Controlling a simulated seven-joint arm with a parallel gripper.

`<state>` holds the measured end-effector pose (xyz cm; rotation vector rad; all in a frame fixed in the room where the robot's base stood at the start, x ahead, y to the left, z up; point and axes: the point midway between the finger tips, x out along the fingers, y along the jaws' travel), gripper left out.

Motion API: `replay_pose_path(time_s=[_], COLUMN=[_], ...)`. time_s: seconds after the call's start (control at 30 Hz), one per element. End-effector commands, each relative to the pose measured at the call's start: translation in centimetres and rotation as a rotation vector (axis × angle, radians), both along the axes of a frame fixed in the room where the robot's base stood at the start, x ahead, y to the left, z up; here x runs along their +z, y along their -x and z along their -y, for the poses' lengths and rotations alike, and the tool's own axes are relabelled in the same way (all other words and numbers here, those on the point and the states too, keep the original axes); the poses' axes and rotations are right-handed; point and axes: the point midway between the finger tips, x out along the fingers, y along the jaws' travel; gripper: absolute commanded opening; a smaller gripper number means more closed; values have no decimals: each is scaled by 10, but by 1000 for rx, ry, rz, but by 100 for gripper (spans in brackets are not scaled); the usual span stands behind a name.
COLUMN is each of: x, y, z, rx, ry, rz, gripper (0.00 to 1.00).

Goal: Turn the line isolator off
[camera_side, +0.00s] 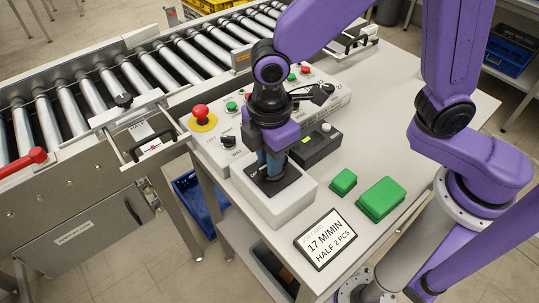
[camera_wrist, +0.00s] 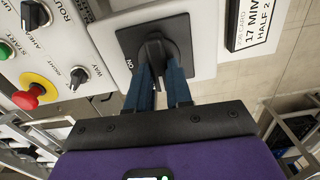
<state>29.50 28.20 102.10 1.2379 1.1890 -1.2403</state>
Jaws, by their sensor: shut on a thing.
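The line isolator is a white box (camera_side: 290,207) on the table with a black plate (camera_side: 291,184) on its top. In the wrist view, its black rotary handle (camera_wrist: 154,48) stands on the black plate (camera_wrist: 125,38), which has an "ON" mark at its lower left. My gripper (camera_wrist: 161,72) has its two blue fingers on either side of the handle's grip and is shut on it. In the side view my gripper (camera_side: 272,170) points down onto the box and hides most of the handle.
A control panel with a red emergency stop (camera_side: 201,112), knobs and buttons stands behind the isolator. A black box (camera_side: 315,149) is beside it. Two green blocks (camera_side: 343,181) (camera_side: 381,197) and a job card (camera_side: 325,240) lie to the right and front. The roller conveyor (camera_side: 130,80) runs behind.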

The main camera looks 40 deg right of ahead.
Motion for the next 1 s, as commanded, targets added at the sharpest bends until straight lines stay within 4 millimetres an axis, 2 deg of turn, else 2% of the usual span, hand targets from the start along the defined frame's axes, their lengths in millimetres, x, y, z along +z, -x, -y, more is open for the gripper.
replay_pose_path(time_s=[0.6,0.63,0.7,1.0], x=[2,2,2,1], y=[-1,-1,-1,0], z=[-2,-2,-2,-1], rx=[41,41,41,41], ry=[-8,-8,-7,-3], rz=[4,4,4,2], gripper=[0,27,46,46])
